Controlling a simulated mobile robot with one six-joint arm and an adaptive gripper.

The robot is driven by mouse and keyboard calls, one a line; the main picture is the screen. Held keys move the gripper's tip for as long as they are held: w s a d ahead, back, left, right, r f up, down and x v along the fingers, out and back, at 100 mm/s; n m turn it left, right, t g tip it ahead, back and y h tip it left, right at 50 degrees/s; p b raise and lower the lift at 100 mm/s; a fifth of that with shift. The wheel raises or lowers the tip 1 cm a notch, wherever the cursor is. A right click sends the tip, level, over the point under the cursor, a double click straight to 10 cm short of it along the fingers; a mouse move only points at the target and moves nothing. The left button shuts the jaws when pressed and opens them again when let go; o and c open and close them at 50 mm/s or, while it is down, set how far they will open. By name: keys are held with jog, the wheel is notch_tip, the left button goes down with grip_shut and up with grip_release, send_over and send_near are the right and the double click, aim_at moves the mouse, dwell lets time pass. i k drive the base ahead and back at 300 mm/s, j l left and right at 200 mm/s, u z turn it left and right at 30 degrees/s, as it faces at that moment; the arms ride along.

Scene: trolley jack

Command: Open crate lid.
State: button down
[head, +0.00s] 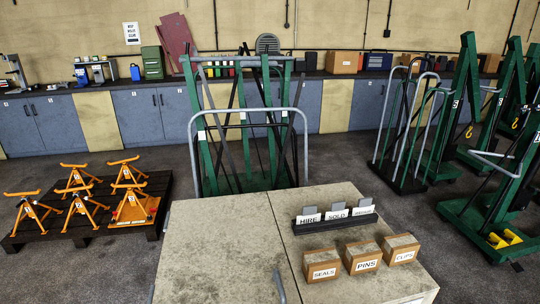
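A large pale, stained box-like top, which looks like the crate (215,240), fills the lower middle of the head view. A thin seam divides its top into a left panel and a right panel (320,195). Both panels lie flat and look closed. A short curved grey bar (279,287) stands near the seam at the bottom edge; its lower end is cut off, and I cannot tell whether it is a lid handle. The crate's near side is out of view. My gripper is not in view.
On the right panel stand a black card rack (336,222) and small boxes labelled SEALS (322,265), PINS (363,257) and CLIPS (401,249). The left panel is bare. Behind is a green rack (190,115); orange stands (133,205) sit on a black pallet, left. Green cranes (465,100) stand right.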

aim_at(230, 249)
jog(key=i+l, duration=0.25)
jog(key=i, duration=0.25)
jog(key=i+l, duration=0.2)
jog(key=i, duration=0.3)
jog(key=u, duration=0.05)
